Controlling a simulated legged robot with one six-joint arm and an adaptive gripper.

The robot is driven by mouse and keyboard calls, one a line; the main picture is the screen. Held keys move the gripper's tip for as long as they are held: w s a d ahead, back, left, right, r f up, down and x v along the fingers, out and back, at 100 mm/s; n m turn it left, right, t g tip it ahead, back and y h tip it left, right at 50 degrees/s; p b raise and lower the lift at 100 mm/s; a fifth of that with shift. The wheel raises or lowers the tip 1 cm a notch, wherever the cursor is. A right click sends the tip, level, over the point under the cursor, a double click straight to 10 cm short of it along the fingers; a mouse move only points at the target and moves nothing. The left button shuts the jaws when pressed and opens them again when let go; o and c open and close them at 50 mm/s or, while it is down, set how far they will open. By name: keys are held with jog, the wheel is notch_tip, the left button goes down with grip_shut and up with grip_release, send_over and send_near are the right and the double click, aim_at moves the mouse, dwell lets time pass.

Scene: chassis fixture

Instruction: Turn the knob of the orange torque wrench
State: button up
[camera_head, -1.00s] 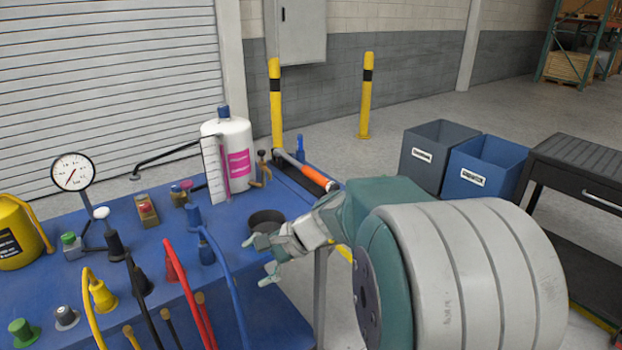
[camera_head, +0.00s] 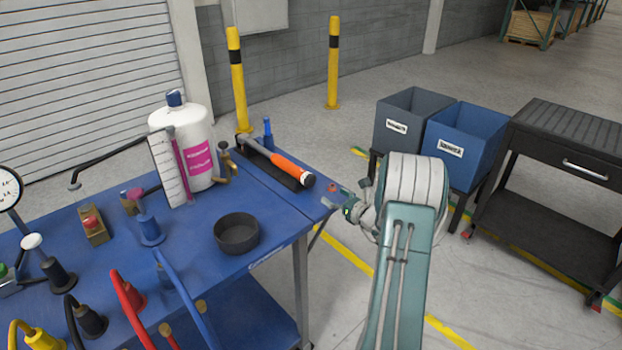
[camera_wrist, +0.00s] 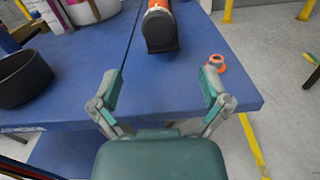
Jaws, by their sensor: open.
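The orange torque wrench (camera_head: 277,158) lies on the right part of the blue table, in a dark holder. Its orange handle points toward my gripper and has a dark end knob (camera_head: 308,181). In the wrist view the handle (camera_wrist: 158,8) is at the top centre, cut off by the frame, with the dark knob end (camera_wrist: 162,46) nearest me. My gripper (camera_wrist: 160,84) is open and empty, its fingers spread either side of the line to the knob and apart from it. In the head view my gripper (camera_head: 338,202) is at the table's right corner, partly hidden by my wrist.
A small orange-red ring-shaped part (camera_wrist: 214,62) sits near the table's right edge. A black round bowl (camera_head: 237,233) stands left of the wrench, with a white bottle (camera_head: 184,138) behind it. Grey (camera_head: 406,112) and blue (camera_head: 463,140) bins stand beyond the table.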

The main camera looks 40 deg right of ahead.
aim_at(312, 182)
jog(key=w, duration=0.9)
jog(key=shift+w+a, duration=0.2)
jog(key=shift+a, duration=0.05)
jog(key=shift+w+a, duration=0.2)
jog(key=shift+w, duration=0.1)
jog(key=c, duration=1.2)
